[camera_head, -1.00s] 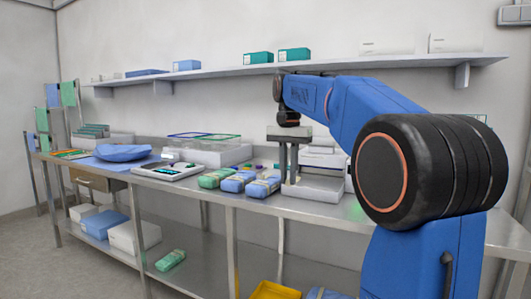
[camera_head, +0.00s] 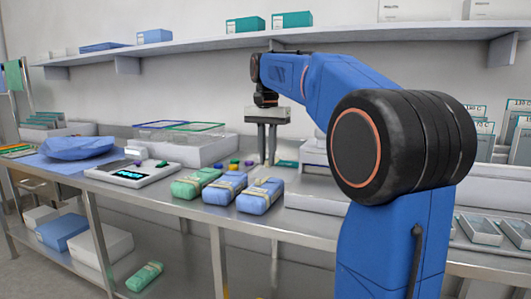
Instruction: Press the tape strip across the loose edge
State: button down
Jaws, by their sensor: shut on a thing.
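My gripper (camera_head: 267,163) points down over the back half of the steel bench, right of the middle. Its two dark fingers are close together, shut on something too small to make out. A green wrapped pack (camera_head: 190,186) and two blue wrapped packs (camera_head: 222,190) (camera_head: 257,199) lie in a row on the bench, left and in front of the fingers. Each has a pale band around it. I cannot make out a separate tape strip or a loose edge. Flat teal pieces (camera_head: 288,163) lie just right of the fingers.
Clear-lidded trays (camera_head: 185,140) stand at the back. A long shelf (camera_head: 190,58) runs above. Pouch racks (camera_head: 518,130) and open trays (camera_head: 478,229) are at the right.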

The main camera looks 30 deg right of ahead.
jog(key=shift+f, duration=2.95)
jog(key=c, duration=1.6)
grip_release()
jog(key=shift+c, duration=0.2)
